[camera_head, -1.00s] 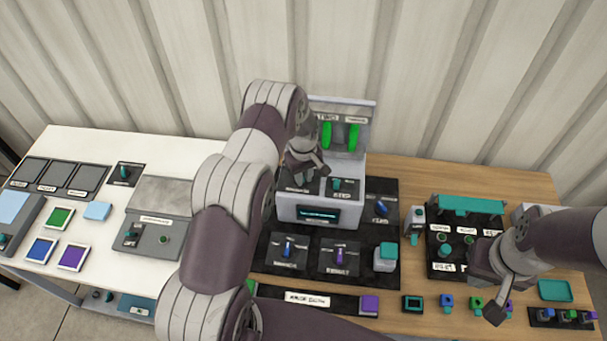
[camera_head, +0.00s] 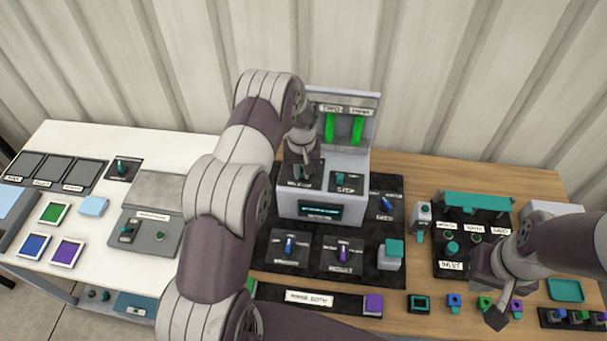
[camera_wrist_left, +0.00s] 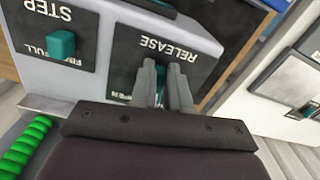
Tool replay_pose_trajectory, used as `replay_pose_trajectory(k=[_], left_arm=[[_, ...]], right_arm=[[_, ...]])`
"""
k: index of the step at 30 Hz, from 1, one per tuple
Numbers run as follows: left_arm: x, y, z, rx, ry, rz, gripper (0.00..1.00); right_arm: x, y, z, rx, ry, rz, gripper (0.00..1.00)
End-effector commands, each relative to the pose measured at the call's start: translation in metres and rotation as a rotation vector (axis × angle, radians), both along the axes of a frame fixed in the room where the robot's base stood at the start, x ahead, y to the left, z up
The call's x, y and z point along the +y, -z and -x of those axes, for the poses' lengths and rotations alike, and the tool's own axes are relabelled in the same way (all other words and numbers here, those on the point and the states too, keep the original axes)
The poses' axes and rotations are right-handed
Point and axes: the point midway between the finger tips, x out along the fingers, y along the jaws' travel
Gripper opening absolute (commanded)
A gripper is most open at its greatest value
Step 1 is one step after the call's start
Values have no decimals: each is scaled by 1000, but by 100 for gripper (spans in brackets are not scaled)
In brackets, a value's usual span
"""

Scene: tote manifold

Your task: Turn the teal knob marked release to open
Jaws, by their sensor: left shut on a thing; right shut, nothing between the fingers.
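The grey console (camera_head: 321,219) stands at the back of the wooden table. On its sloped front are a RELEASE plate (camera_wrist_left: 169,48) and a STEP plate with a teal knob (camera_wrist_left: 61,44). My left gripper (camera_head: 301,172) is over the RELEASE plate, left of STEP in the head view. In the left wrist view, its fingers (camera_wrist_left: 167,92) are shut on the teal release knob (camera_wrist_left: 160,73), which is mostly hidden between them. The knob's exact angle cannot be told. My right gripper (camera_head: 497,318) is shut and empty at the lower right.
Two green cylinders (camera_head: 344,128) stand at the console's back. Black panels with blue (camera_head: 289,247) and purple knobs (camera_head: 343,252) lie in front. A teal-topped fixture (camera_head: 476,202) stands at right. A white table (camera_head: 130,190) with panels and colored tiles is at left.

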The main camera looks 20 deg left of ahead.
Motion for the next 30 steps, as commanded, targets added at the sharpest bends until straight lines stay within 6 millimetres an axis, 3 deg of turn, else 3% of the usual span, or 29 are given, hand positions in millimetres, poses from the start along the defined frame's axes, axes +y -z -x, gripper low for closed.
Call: replay_pose_trajectory(k=[12, 30], left_arm=[[8, 0, -1, -10, 388, -2, 0], [16, -4, -3, -10, 748, -4, 0]], right_arm=[[0, 33, 0, 0, 0, 0, 0], [0, 51, 0, 0, 0, 0, 0]])
